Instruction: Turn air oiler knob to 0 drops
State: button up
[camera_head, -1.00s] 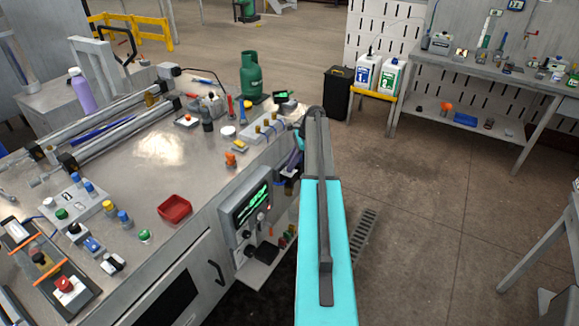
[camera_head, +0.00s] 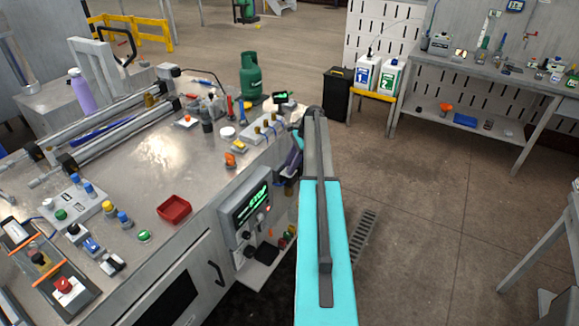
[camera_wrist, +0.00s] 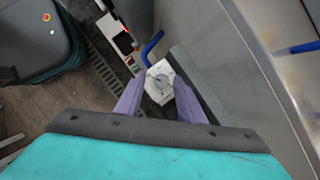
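In the wrist view, a pale grey block with a round, dial-like top (camera_wrist: 161,79) shows between my fingertips; it may be the air oiler knob, but its markings are too small to read. My gripper (camera_wrist: 158,86) has two purple fingers spread apart, one on each side of that dial. I cannot tell whether they touch it or how much depth lies between. In the head view, my gripper (camera_head: 293,160) is beside the right end of the workbench, partly hidden by my arm, and the dial cannot be made out.
A blue curved tube (camera_wrist: 152,47) is close to the dial in the wrist view. A grey metal panel (camera_wrist: 225,60) stands to its right. The workbench (camera_head: 155,150) carries cylinders and a red tray (camera_head: 174,209). A control box with a green display (camera_head: 248,208) is on its side.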

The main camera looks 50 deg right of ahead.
jog(key=shift+d+r+b, duration=0.3)
jog(key=shift+d+r, duration=0.05)
jog(key=shift+r, duration=0.3)
jog(key=b+v, duration=0.3)
jog(key=v, duration=0.9)
jog(key=shift+s, duration=0.25)
jog(key=shift+r, duration=0.15)
